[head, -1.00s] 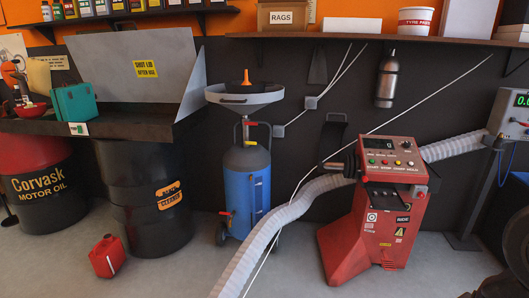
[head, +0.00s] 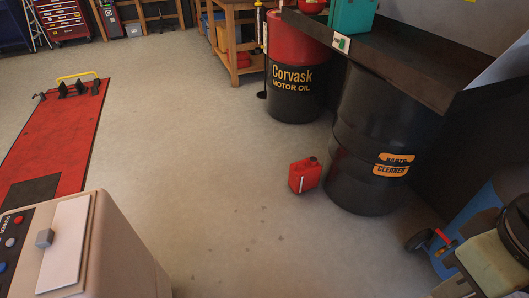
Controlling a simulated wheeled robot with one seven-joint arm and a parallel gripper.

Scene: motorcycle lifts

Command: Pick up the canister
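A small red canister (head: 304,176) with a cap and a pale stripe stands upright on the grey floor, right of the middle of the head view. It is just left of the black parts cleaner drum (head: 358,150), with its whole near side showing.
A red and black motor oil drum (head: 294,75) stands behind the canister. A beige cabinet with buttons (head: 120,255) fills the lower left. A red lift platform (head: 55,140) lies at left. The floor (head: 200,150) between is clear.

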